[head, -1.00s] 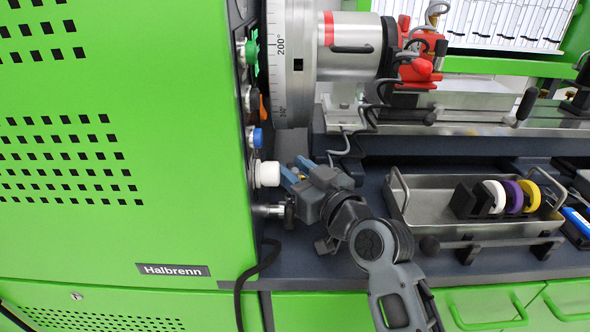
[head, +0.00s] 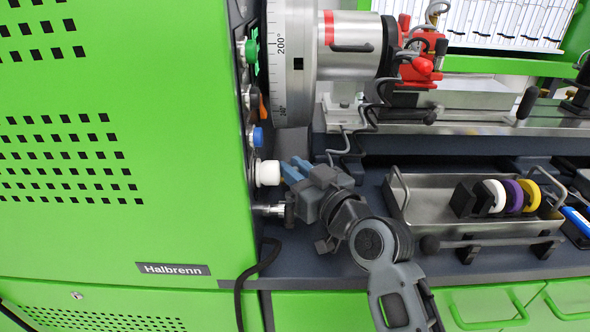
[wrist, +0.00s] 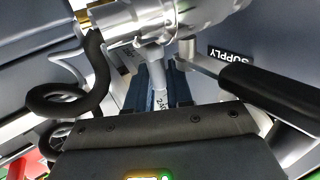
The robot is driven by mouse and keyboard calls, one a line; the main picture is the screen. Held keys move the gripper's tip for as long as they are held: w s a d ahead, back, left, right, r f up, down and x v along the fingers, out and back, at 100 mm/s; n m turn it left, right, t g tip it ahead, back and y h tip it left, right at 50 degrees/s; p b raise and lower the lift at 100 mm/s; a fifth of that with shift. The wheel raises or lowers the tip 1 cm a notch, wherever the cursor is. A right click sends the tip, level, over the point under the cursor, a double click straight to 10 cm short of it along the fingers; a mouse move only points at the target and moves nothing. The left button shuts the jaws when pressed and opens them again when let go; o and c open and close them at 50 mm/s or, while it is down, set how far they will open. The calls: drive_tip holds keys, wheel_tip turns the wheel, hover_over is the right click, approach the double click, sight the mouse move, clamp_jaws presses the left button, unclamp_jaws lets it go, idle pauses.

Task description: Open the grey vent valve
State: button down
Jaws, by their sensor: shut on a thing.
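In the head view, my gripper (head: 289,173) is at the right side of the green cabinet, close to a white round knob (head: 267,173). The grey lever cannot be made out in the head view.
A black lever (wrist: 272,95) beside a "SUPPLY" label (wrist: 232,54) is right of my fingers in the wrist view. A black hose (wrist: 92,85) curls at left. In the head view, a metal tray (head: 425,215) with coloured rolls stands right of my arm.

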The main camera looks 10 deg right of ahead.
drive_tip(key=shift+f, duration=0.1)
drive_tip(key=shift+w+d+f+y+b, duration=0.1)
drive_tip(key=shift+d+f+y+b, duration=0.15)
drive_tip(key=shift+b, duration=0.95)
drive_tip(key=shift+d+r+n+g+y+b, duration=0.25)
drive_tip(key=shift+n+g+y+b, duration=0.35)
drive_tip(key=shift+b, duration=0.55)
drive_tip(key=shift+r, duration=0.1)
drive_tip(key=c, duration=1.2)
unclamp_jaws()
drive_tip(key=shift+o, duration=0.2)
drive_tip(key=s+d+r, duration=0.4)
drive_tip(key=d+r, duration=0.6)
drive_tip(key=r, duration=0.1)
drive_tip(key=shift+s+d+p, duration=0.3)
drive_tip(key=shift+d+p, duration=0.1)
drive_tip(key=shift+p, duration=0.05)
